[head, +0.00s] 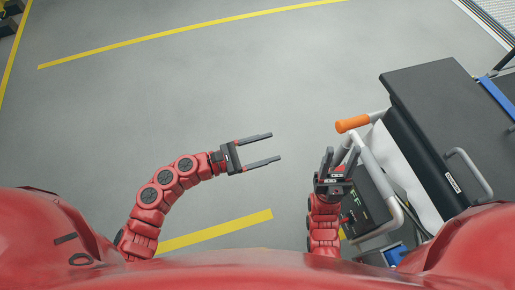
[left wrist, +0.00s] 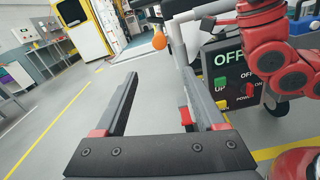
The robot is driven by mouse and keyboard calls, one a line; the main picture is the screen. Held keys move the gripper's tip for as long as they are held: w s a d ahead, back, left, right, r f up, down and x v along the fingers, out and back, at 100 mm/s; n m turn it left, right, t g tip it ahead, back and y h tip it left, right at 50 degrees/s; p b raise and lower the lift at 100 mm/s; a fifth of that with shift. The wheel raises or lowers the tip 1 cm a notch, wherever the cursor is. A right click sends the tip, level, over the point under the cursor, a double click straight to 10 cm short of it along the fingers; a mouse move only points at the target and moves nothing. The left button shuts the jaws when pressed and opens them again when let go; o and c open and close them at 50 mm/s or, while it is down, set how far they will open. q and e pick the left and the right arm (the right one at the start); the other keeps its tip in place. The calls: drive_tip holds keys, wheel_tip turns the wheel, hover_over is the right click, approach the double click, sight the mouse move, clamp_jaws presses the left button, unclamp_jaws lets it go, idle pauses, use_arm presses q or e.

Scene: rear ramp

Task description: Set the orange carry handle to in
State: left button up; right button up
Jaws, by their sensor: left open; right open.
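The orange carry handle (head: 352,124) sits at the end of a white tubular frame (head: 372,157) on the trolley and points left, away from the trolley, in the head view. It also hangs at the top centre of the left wrist view (left wrist: 159,40). My left gripper (head: 276,147) is open and empty over the floor, to the left of the handle and apart from it. Its fingers also show in the left wrist view (left wrist: 158,76). My right gripper (head: 341,153) is open, just below the handle in the picture and close to the white frame; I cannot tell whether they touch.
A dark trolley or stretcher (head: 435,110) with a grey side rail fills the right. A control panel (left wrist: 235,75) reading OFF, UP and POWER is beside my right arm. Grey floor with yellow lines is clear to the left. Benches (left wrist: 45,55) stand far off.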

use_arm(q)
drive_tip(key=shift+v, duration=1.2)
